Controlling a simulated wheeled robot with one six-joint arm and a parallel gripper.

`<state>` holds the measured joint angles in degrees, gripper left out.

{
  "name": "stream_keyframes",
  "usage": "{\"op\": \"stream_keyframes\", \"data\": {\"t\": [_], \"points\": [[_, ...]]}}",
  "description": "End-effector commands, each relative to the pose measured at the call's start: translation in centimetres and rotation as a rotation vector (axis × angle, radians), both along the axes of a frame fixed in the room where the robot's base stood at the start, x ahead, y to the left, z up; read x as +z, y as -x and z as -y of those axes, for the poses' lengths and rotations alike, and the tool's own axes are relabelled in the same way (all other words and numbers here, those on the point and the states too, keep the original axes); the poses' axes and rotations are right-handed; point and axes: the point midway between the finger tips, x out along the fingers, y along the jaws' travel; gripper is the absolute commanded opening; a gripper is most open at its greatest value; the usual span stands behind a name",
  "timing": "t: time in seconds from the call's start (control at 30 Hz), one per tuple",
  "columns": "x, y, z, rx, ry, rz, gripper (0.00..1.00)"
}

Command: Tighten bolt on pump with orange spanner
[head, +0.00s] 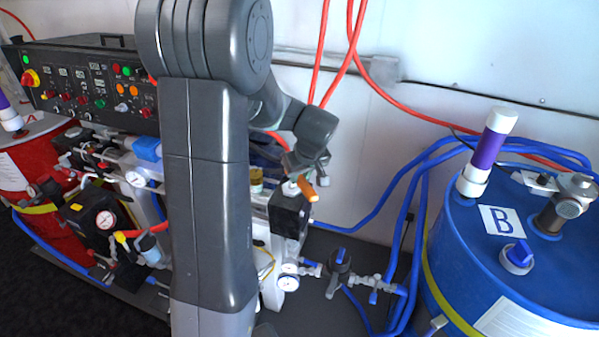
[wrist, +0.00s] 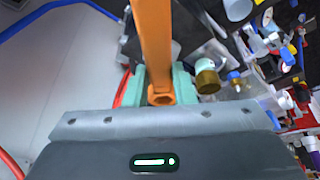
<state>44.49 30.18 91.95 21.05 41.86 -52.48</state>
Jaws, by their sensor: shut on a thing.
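The orange spanner (wrist: 153,45) is in my gripper (wrist: 159,86), between its teal finger pads in the wrist view. The spanner's ring end lies close to the palm, and its shaft runs out through the top edge. In the head view a short piece of the orange spanner (head: 308,190) shows below my gripper (head: 312,170). It appears just over or beside the black pump block (head: 290,212); I cannot tell if they touch. The bolt cannot be made out, and the spanner's far end is outside the wrist view.
A blue drum marked B (head: 520,270) stands at the right, with blue hoses (head: 400,225) beside it. Red hoses (head: 340,70) hang along the white wall. A control panel (head: 85,85) and gauges are at the left. A brass-coloured fitting (wrist: 207,80) is close to the gripper's right.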

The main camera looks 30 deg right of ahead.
Motion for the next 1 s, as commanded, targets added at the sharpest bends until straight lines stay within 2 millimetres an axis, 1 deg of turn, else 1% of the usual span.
{"op": "stream_keyframes", "data": {"t": [1.0], "points": [[-5.2, 0.0, 0.0, 0.0, 0.001, 0.001, 0.0]]}}
